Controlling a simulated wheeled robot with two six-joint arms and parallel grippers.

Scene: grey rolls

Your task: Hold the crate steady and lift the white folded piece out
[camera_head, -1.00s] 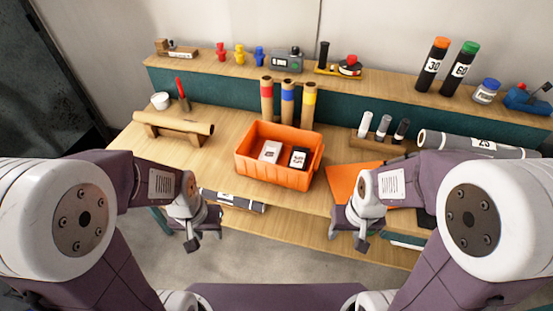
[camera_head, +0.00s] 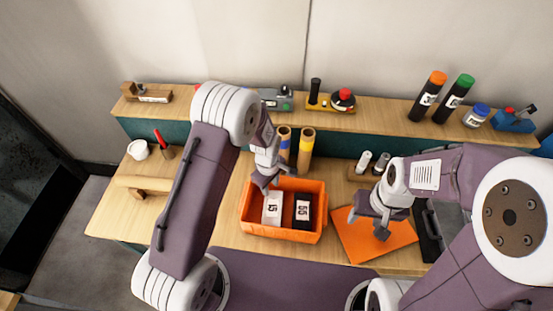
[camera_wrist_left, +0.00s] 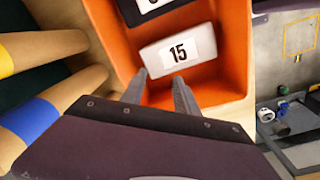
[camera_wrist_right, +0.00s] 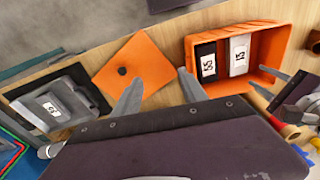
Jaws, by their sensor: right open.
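The orange crate (camera_head: 283,234) stands on the wooden bench. The white folded piece (camera_head: 272,208), labelled 15, lies in its left part, beside a black folded piece (camera_head: 303,209) labelled 55. My left gripper (camera_head: 265,188) is open at the crate's back left, over the white piece. In the left wrist view its fingertips (camera_wrist_left: 160,80) are apart, close to the near edge of the white piece (camera_wrist_left: 180,50); I cannot tell whether they touch it. My right gripper (camera_head: 381,232) is open and empty over an orange sheet, right of the crate. Its fingertips (camera_wrist_right: 159,80) are apart.
The orange sheet (camera_head: 350,240) lies right of the crate. Cardboard tubes with colored bands (camera_head: 305,150) stand just behind the crate. A roll on a stand (camera_head: 140,185) lies to the left. A raised shelf (camera_head: 385,108) with small items runs along the back.

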